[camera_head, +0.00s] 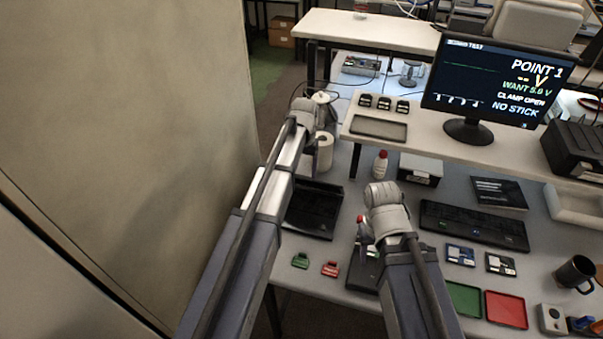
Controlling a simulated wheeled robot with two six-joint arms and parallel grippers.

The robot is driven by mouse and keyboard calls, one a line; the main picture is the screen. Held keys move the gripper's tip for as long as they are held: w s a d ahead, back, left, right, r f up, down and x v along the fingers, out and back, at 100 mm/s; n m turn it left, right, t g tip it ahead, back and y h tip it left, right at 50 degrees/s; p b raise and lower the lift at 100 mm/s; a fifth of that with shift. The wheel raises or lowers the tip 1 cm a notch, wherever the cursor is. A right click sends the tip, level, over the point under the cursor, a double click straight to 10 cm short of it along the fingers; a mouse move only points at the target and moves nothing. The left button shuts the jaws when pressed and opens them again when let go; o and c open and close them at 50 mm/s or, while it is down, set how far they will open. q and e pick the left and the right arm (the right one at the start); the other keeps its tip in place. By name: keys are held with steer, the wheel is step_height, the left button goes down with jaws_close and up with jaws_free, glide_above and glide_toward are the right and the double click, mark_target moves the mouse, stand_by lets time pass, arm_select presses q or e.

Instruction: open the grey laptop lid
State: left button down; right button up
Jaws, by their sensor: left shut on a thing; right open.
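I cannot make out a clearly grey laptop. A dark, flat laptop-like thing (312,213) lies on the left of the desk, partly behind my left arm. Another flat black thing (498,193) with pale print lies at the right, below the monitor. My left gripper (322,99) is stretched far forward, past the dark thing. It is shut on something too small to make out. My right gripper (364,228) is open over the middle of the desk, above a black device (364,268) that my arm partly hides.
A monitor (497,82) stands on a raised shelf (400,138). A keyboard (473,225), a red-capped bottle (380,164), green tray (463,298), red tray (506,309) and dark mug (574,273) crowd the desk. A large beige panel (125,130) fills the left.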

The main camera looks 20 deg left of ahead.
arm_select(q)
steer(key=w+r+p, duration=0.1)
steer(key=w, duration=1.1)
steer(key=shift+w+d+r, duration=0.25)
steer(key=shift+w+r, duration=0.1)
steer(key=c, duration=1.4)
jaws_free()
steer(key=shift+s+f, duration=0.1)
steer(key=shift+c, duration=0.2)
steer(key=o, duration=0.4)
steer(key=shift+s, duration=0.2)
steer(key=o, duration=1)
steer(key=shift+o, duration=0.2)
steer(key=shift+p, duration=0.3)
step_height(320, 180, up, 8)
steer(key=p, duration=0.7)
steer(key=shift+p, duration=0.3)
